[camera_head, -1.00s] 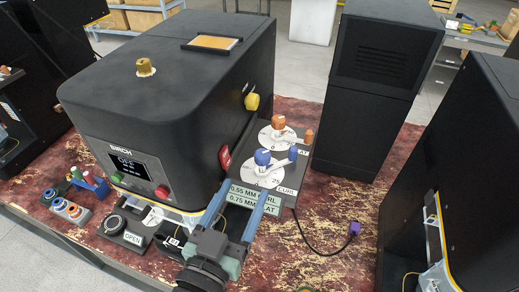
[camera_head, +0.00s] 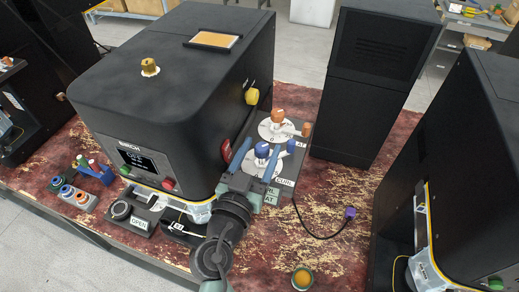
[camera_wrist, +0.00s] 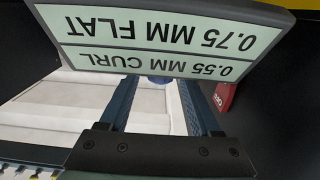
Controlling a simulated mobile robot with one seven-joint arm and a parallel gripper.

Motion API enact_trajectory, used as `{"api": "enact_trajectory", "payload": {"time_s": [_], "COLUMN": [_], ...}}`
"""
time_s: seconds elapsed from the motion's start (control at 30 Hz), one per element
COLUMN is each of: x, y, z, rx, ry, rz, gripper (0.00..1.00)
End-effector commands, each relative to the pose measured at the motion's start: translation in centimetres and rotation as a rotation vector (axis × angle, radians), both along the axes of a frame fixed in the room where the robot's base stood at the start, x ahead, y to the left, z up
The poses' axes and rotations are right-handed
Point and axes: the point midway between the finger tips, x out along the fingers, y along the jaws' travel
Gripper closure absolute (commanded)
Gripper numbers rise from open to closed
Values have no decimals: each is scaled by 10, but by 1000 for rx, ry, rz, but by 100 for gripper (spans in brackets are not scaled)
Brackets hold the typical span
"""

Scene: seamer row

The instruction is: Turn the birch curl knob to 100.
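The birch machine (camera_head: 180,100) is a large black housing with a lit display. On the panel at its right side, the blue curl knob (camera_head: 262,150) sits on a white dial (camera_head: 250,164) beside the CURL label. A white arm runs right from it to a smaller blue piece (camera_head: 290,146). The dial reading is not legible. My gripper (camera_head: 262,158) is open, its fingers reaching up the panel around the curl knob's front. In the wrist view the fingers (camera_wrist: 158,95) are well apart, with a bit of blue between them under the label plate (camera_wrist: 155,40). Contact cannot be told.
The orange flat knob (camera_head: 278,117) sits just behind the curl knob. A red tag (camera_head: 225,152) and yellow knob (camera_head: 252,96) are on the machine's side.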

Motion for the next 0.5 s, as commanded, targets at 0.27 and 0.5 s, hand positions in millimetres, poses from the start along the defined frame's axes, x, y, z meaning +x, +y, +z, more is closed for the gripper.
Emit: {"api": "enact_trajectory", "payload": {"time_s": [0.27, 0.5], "x": [0, 0], "y": [0, 0], "z": [0, 0], "rx": [0, 0], "ry": [0, 1], "rz": [0, 1], "gripper": [89, 100]}}
